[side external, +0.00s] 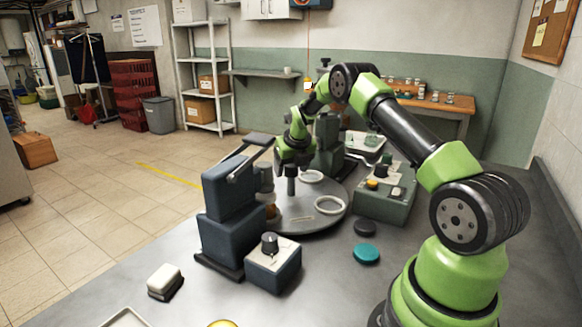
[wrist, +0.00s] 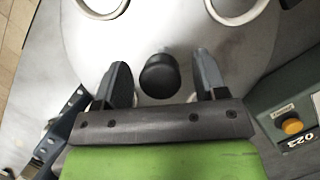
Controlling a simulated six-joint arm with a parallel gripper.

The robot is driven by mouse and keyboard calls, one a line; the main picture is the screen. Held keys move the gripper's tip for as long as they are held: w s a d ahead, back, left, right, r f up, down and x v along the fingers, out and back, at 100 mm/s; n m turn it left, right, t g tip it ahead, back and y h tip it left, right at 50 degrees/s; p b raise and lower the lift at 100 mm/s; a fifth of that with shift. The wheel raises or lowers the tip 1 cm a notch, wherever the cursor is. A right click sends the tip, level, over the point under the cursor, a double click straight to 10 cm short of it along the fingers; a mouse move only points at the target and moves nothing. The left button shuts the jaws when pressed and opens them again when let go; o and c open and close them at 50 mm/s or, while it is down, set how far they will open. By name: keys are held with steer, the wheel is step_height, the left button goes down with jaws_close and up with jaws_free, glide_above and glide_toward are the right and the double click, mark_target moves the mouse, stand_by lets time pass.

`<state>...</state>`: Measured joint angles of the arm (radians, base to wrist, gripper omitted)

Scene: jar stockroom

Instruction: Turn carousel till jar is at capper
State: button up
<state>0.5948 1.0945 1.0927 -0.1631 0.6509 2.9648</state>
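The carousel is a round grey metal disc (side external: 300,215) with several white ring seats. It fills most of the wrist view (wrist: 225,35). A dark upright knob (wrist: 158,78) stands at its middle. My gripper (wrist: 161,62) is open, with one finger on each side of the knob and a gap on both sides. In the side view my gripper (side external: 292,163) points down over the knob's dark post (side external: 291,186). A small amber jar (side external: 271,210) shows at the carousel's left edge, partly hidden beside a dark blue machine (side external: 228,215). I cannot tell which machine is the capper.
A dark blue control box (side external: 272,268) with a knob stands in front of the carousel. A green control box (side external: 385,195) with a yellow button stands to the right. A black disc (side external: 365,228), a teal disc (side external: 366,254) and a white-topped block (side external: 164,280) lie on the table.

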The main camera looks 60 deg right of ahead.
steer(key=shift+r, duration=0.1)
steer(key=v, duration=0.9)
steer(key=shift+r, duration=0.35)
steer(key=shift+s+a, duration=0.1)
steer(key=shift+s, duration=0.05)
